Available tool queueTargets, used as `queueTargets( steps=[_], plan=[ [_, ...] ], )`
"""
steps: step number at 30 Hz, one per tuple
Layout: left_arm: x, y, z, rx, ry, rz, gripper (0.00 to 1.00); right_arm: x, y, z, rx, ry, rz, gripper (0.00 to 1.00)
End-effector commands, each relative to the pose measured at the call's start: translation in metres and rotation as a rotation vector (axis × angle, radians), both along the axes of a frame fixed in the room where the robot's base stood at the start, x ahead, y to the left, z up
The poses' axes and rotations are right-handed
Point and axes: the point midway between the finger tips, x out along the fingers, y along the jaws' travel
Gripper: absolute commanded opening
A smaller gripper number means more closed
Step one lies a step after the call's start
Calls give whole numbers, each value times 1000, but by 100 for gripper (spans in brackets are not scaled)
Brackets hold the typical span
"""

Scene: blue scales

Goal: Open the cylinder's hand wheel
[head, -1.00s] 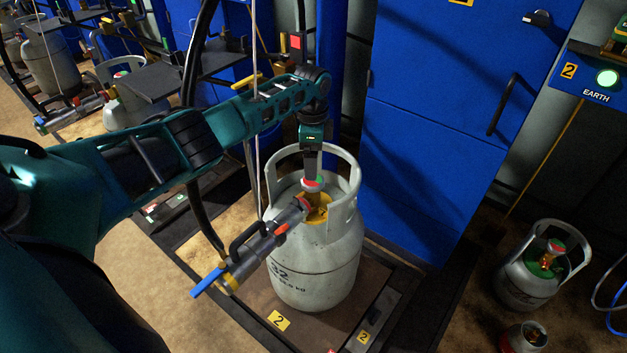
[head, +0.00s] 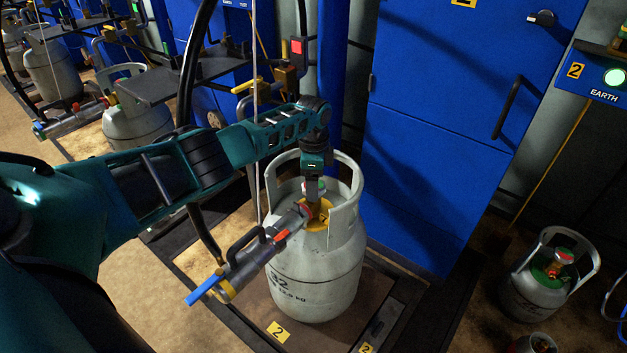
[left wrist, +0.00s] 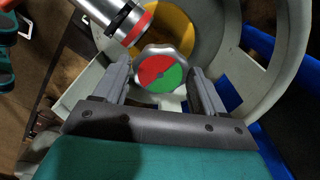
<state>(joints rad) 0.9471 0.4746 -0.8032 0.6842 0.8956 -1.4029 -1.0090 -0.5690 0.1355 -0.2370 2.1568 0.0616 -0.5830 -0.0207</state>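The grey gas cylinder (head: 315,280) stands upright on the scale platform, its collar around the valve. The hand wheel (left wrist: 161,73), with a red and green top, sits on the valve inside the collar; in the head view only part of it (head: 314,186) shows under my gripper. My left gripper (left wrist: 162,92) reaches down from above with its fingers apart, one on each side of the wheel. Contact with the wheel cannot be made out. A filling head (head: 250,262) with a blue lever is joined to the valve from the left. My right gripper is not in view.
A blue cabinet (head: 440,130) stands close behind and to the right. A smaller cylinder (head: 530,292) stands at the lower right. Another grey cylinder (head: 137,122) is at the left back. A black hose (head: 190,90) hangs left of the cylinder.

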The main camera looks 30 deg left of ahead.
Motion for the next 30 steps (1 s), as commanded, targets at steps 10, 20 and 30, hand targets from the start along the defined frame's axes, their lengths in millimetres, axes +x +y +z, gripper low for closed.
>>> queueTargets(
  steps=[10,20,30],
  plan=[
    [0,0,0,0,1,0,37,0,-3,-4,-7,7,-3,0],
    [0,-1,1,-1,2,47,36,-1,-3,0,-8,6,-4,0],
    [-1,-1,2,-3,3,281,36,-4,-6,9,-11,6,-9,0]
  ],
)
